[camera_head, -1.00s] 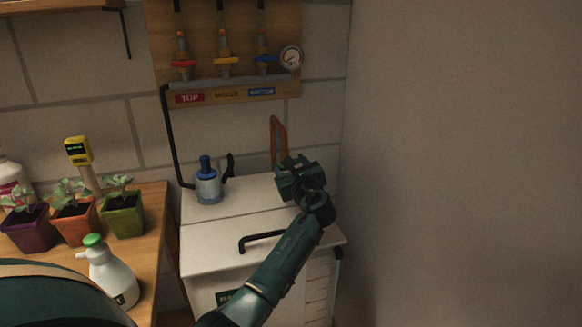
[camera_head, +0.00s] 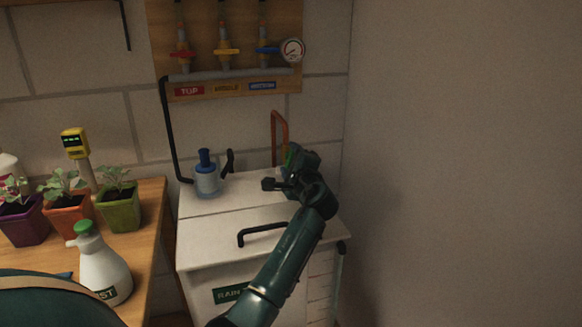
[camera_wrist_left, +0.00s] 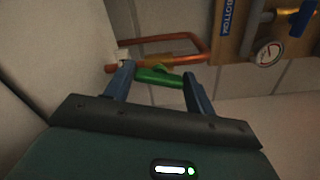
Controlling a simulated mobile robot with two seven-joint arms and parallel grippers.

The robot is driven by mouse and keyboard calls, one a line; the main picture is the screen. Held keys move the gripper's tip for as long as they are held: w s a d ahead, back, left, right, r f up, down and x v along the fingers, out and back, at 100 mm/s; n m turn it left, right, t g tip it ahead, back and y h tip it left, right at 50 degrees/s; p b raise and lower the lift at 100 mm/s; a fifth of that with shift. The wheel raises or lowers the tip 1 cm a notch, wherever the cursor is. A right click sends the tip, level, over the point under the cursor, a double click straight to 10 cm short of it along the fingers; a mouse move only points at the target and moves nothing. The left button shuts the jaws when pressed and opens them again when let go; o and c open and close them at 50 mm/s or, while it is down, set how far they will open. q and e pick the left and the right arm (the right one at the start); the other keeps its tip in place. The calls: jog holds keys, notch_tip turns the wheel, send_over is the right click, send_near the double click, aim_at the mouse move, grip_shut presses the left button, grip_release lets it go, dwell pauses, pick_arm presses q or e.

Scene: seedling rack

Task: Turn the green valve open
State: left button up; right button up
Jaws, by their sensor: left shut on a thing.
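The green valve handle (camera_wrist_left: 158,76) lies between the two fingers of my left gripper (camera_wrist_left: 160,84) in the left wrist view, at the end of the copper pipe. My left gripper is shut on it. In the head view a sliver of the green handle (camera_head: 289,156) shows beside my left gripper (camera_head: 280,172), above the back right of the white box. The copper pipe (camera_head: 273,130) rises behind it. The gripper hides most of the valve body. My right gripper is not in view.
The white box (camera_head: 212,245) with a black handle (camera_head: 262,233) stands below the gripper, with a blue-topped pump (camera_head: 206,175) on it. Red, yellow and blue valves and a gauge (camera_head: 292,50) hang above. A bench (camera_head: 150,215) with seedlings stands left; a bare wall (camera_head: 450,150) is right.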

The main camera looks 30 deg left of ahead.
pick_arm(q)
jog(key=shift+f+n+b, duration=0.15)
jog(key=shift+n+b, duration=1)
jog(key=shift+n, duration=0.95)
jog(key=o, duration=1)
jog(key=v, duration=1.3)
jog(key=shift+s, duration=0.15)
jog(key=shift+d, duration=0.1)
